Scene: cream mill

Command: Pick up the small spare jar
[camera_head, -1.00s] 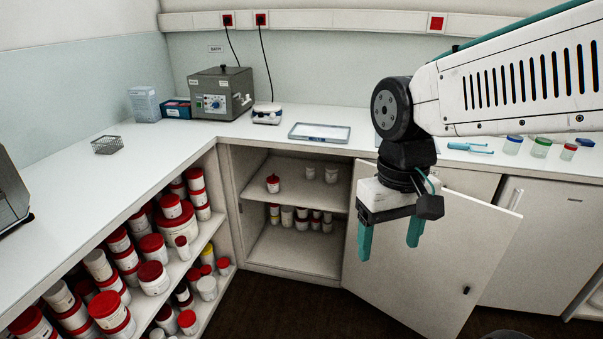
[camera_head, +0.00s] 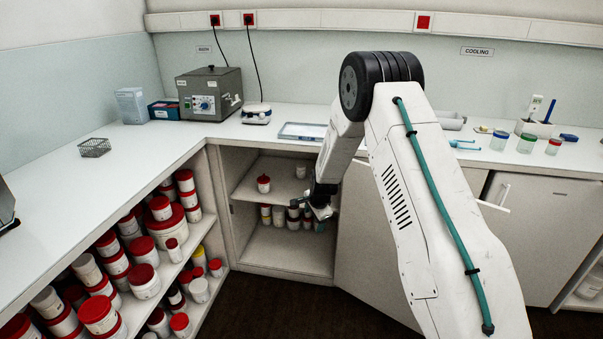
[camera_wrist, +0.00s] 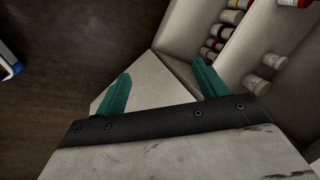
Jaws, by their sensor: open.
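The open cabinet (camera_head: 234,222) holds small jars on two shelves. I cannot tell which jar is the spare one. My gripper (camera_head: 320,212) is at the cabinet's right side, by the open door, and partly hides the lower-shelf jars (camera_head: 278,215). In the wrist view my gripper (camera_wrist: 162,72) is open, with nothing between its teal fingers. Two pale jars (camera_wrist: 252,84) (camera_wrist: 273,61) stand to the right of the fingers, apart from them.
The open cabinet door (camera_head: 376,250) stands close to my arm. Shelves at the left (camera_head: 213,232) are crowded with red-lidded jars. The counter (camera_head: 180,137) carries a grey bath unit (camera_head: 210,93), a wire basket (camera_head: 94,147) and small coloured-lid jars (camera_head: 526,143). The dark floor is clear.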

